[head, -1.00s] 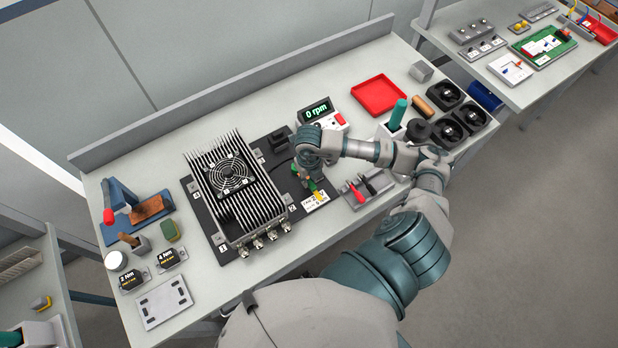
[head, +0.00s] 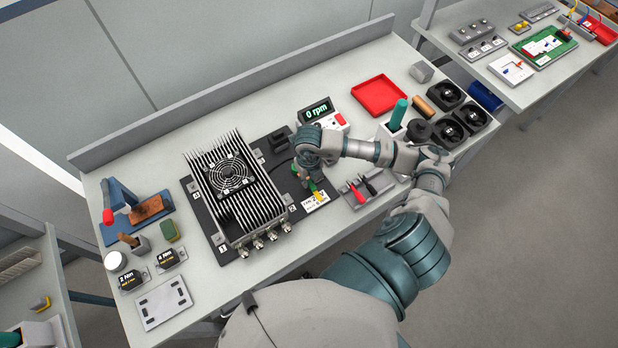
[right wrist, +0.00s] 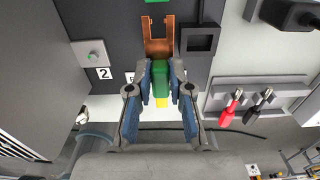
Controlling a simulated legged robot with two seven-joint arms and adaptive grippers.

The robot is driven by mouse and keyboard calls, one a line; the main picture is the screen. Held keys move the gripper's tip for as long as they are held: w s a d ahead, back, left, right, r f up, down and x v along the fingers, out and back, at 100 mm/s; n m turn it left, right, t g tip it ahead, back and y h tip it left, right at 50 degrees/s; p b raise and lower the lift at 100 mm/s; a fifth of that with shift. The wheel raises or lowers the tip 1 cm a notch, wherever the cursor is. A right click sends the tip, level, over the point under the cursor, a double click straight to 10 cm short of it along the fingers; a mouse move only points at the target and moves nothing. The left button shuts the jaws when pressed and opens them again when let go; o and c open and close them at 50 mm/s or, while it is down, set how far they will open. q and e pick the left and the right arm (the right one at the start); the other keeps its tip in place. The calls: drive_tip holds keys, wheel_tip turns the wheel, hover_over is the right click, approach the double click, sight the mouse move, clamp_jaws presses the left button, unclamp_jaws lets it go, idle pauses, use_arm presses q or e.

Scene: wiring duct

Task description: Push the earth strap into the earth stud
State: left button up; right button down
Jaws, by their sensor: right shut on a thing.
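My right gripper (right wrist: 160,82) is shut on the green body of the earth strap (right wrist: 160,78), whose yellow end shows below the fingers. In the head view, the right gripper (head: 308,180) is low over the front right of the dark plate, with green and yellow parts of the strap (head: 316,190) beside it. A copper fork (right wrist: 157,45) lies straight ahead of the green body in the wrist view; whether they touch or are one piece is unclear. I cannot clearly make out the earth stud. My left gripper is out of view.
A finned heat sink with a fan (head: 231,178) stands left of the gripper on the dark plate. A black square socket (right wrist: 199,40) is right of the copper fork. A grey holder with red and black plugs (head: 366,188) is close on the right.

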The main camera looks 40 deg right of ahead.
drive_tip(key=shift+w, duration=0.5)
idle(0.3)
drive_tip(key=shift+s+b, duration=0.25)
drive_tip(key=shift+b, duration=0.05)
idle(0.3)
drive_tip(key=shift+b, duration=0.35)
idle(1.2)
drive_tip(key=shift+w+d+b, duration=0.2)
drive_tip(key=shift+w+b, duration=0.4)
drive_tip(key=shift+w, duration=1)
drive_tip(key=c, duration=1)
unclamp_jaws()
drive_tip(key=shift+r, duration=0.1)
wheel_tip(320, 180, up, 12)
drive_tip(key=shift+w+d+f, duration=0.1)
drive_tip(key=shift+w+f, duration=0.05)
